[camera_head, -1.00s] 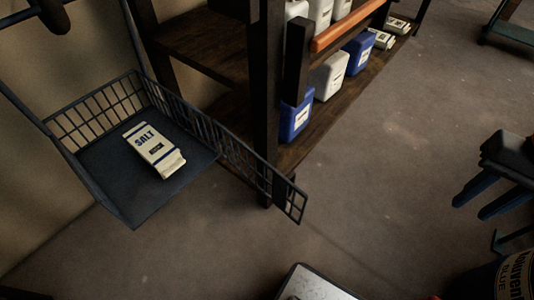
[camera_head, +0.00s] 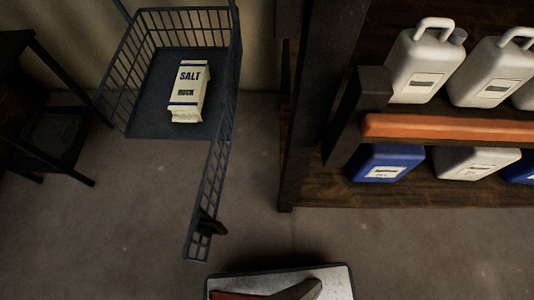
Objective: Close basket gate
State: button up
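The wire basket (camera_head: 165,126) hangs at the upper left, with mesh sides and a dark flat floor. A white and blue salt packet (camera_head: 188,92) lies in it. The basket's gate (camera_head: 208,185) stands open, swung out from the right side toward the front, in line with the right wall. A small dark handle or latch (camera_head: 212,226) sticks out near its free end. The basket's front side is open. My gripper is not in view.
A dark wooden shelf (camera_head: 440,196) at the right holds white and blue canisters (camera_head: 388,163) behind an orange bar (camera_head: 450,128). A dark stand (camera_head: 60,130) is at the far left. Bare floor (camera_head: 110,225) lies in front of the basket.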

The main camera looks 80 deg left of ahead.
aim_at(201, 222)
jog(key=u, duration=5.8)
jog(key=k, duration=1)
jog(key=z, duration=1.25)
